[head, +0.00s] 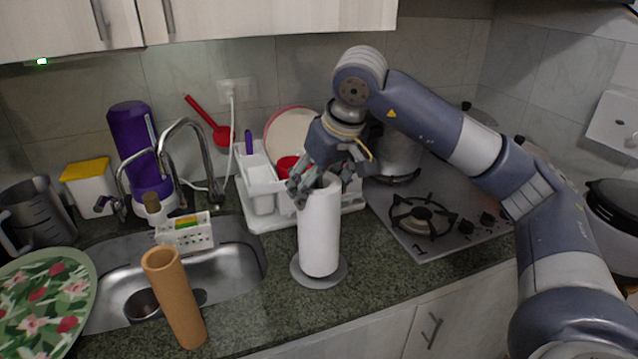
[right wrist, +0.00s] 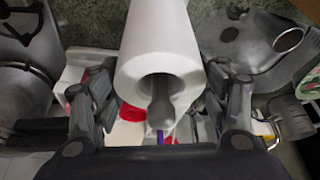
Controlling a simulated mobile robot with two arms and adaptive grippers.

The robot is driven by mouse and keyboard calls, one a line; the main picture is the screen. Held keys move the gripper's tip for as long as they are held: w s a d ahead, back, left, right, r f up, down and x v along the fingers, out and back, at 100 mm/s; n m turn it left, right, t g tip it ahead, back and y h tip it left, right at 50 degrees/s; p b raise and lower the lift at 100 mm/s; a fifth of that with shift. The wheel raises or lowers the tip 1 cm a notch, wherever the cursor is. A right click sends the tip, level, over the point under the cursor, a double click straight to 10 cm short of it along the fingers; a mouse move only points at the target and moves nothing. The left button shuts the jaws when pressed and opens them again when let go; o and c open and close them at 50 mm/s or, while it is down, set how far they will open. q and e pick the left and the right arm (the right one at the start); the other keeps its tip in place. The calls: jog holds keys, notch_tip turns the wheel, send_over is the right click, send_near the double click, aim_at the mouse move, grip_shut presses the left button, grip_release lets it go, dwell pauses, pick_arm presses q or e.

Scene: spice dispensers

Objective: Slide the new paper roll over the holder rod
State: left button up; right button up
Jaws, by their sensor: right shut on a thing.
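The white paper roll (head: 320,232) stands near the counter's front edge, around the holder rod. Its lower end is at the round grey holder base (head: 338,278); I cannot tell whether it touches. In the right wrist view the roll (right wrist: 162,30) shows its open core, with the grey rod tip (right wrist: 161,92) inside it. My right gripper (head: 322,188) is at the roll's upper end, shut on it; its fingers also show on both sides of the roll in the right wrist view (right wrist: 160,82). My left gripper is not in view.
A brown cardboard tube (head: 174,298) stands by the sink (head: 235,262), left of the roll. A white dish rack (head: 262,216) is behind the roll. The gas stove (head: 440,240) is to the right. A floral plate (head: 45,305) is at the far left.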

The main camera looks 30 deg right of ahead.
jog(key=shift+f+b, duration=0.3)
jog(key=shift+f, duration=0.2)
jog(key=o, duration=1.5)
jog(key=shift+r, duration=0.3)
jog(key=v, duration=1.1)
jog(key=shift+s+r, duration=0.2)
